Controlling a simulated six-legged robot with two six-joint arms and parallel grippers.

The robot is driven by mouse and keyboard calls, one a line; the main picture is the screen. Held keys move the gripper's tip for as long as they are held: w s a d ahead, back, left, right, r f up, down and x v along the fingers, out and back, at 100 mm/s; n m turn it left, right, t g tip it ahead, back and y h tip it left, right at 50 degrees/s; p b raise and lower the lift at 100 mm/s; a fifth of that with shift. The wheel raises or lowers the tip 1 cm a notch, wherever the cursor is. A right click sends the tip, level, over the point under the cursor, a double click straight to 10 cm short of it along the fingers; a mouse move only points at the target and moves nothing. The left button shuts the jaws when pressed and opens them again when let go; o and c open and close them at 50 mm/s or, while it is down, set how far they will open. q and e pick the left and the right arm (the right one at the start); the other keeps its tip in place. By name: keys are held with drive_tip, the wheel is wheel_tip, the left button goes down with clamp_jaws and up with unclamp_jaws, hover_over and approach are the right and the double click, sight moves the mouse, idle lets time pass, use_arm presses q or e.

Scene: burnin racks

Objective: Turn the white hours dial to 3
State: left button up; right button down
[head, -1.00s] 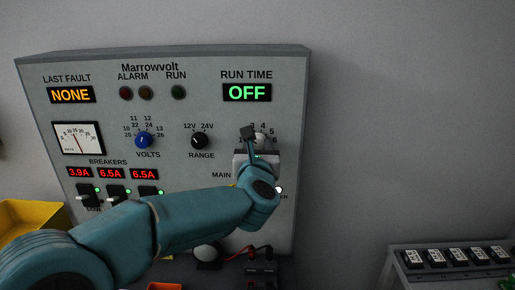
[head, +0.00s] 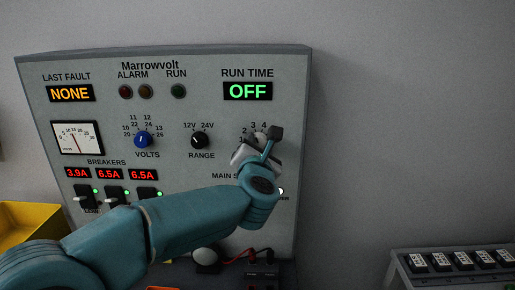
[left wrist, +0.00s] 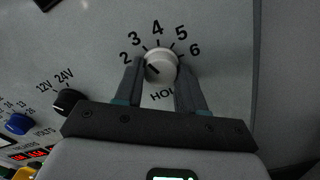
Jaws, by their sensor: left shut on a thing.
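The white hours dial (left wrist: 160,67) shows between the two fingers of my left gripper (left wrist: 157,80) in the left wrist view. The fingers are shut on its sides. Its dark pointer line slants to the lower left in that view, away from the 3. Numbers 2 to 6 are readable around it; the lower left of the scale is behind a finger. In the head view the dial (head: 260,139) is partly hidden by my left gripper (head: 261,145), which is tilted on it. The RUN TIME display (head: 248,91) reads OFF. My right gripper is in neither view.
The blue volts knob (head: 143,140) and black range knob (head: 199,140) are left of the dial on the Marrowvolt panel (head: 215,62). Breaker switches sit lower left, near my arm. A yellow bin (head: 30,220) stands at the left. The wall right of the panel is clear.

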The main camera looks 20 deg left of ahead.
use_arm(q)
drive_tip(key=shift+r, duration=0.1)
idle(0.4)
drive_tip(key=o, duration=0.8)
drive_tip(key=shift+o, duration=1.2)
drive_tip(key=shift+s+d, duration=0.15)
drive_tip(key=b+v, duration=0.4)
drive_tip(key=v, duration=1.2)
drive_tip(key=shift+b, duration=0.3)
